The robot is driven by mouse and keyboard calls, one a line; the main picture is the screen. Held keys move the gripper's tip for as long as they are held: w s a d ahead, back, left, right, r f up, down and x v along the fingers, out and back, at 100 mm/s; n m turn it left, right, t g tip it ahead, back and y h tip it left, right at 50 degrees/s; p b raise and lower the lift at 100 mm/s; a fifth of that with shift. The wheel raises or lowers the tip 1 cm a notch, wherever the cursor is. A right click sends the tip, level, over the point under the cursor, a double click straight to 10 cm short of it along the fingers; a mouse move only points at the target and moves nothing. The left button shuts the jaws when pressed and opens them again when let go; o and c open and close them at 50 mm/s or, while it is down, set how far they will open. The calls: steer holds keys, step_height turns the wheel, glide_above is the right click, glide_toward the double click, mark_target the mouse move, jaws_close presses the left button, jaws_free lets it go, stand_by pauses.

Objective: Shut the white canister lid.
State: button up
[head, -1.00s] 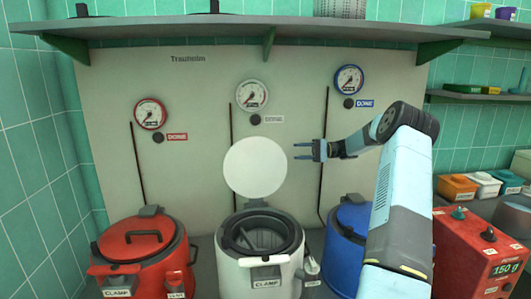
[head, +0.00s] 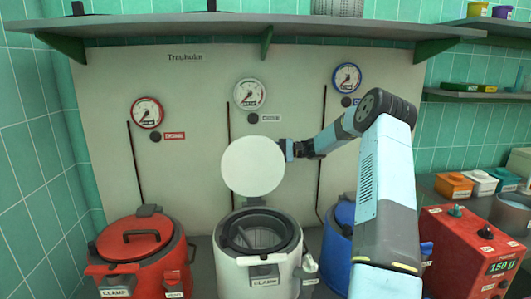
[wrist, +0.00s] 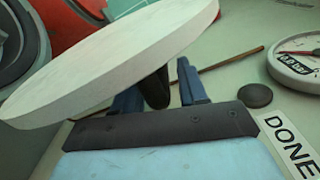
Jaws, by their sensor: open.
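The white canister (head: 262,258) stands open in the middle of the bench, its dark inside showing. Its round white lid (head: 252,166) stands upright above the back rim, facing the head camera. My gripper (head: 284,151) is at the lid's upper right edge, its fingertips partly hidden behind the lid. In the wrist view the lid (wrist: 115,55) crosses in front of my gripper (wrist: 152,88). The two blue fingers are apart, with a dark piece showing between them. I cannot tell whether the fingers touch the lid.
A red canister (head: 138,260) with its lid down stands at left, and a blue canister (head: 341,235) at right, partly behind my arm. A panel with gauges (head: 250,94) is behind the lid. A shelf (head: 240,27) runs overhead. A red box (head: 470,250) stands at far right.

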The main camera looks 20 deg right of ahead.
steer(key=shift+a, duration=0.2)
steer(key=shift+c, duration=0.4)
jaws_close()
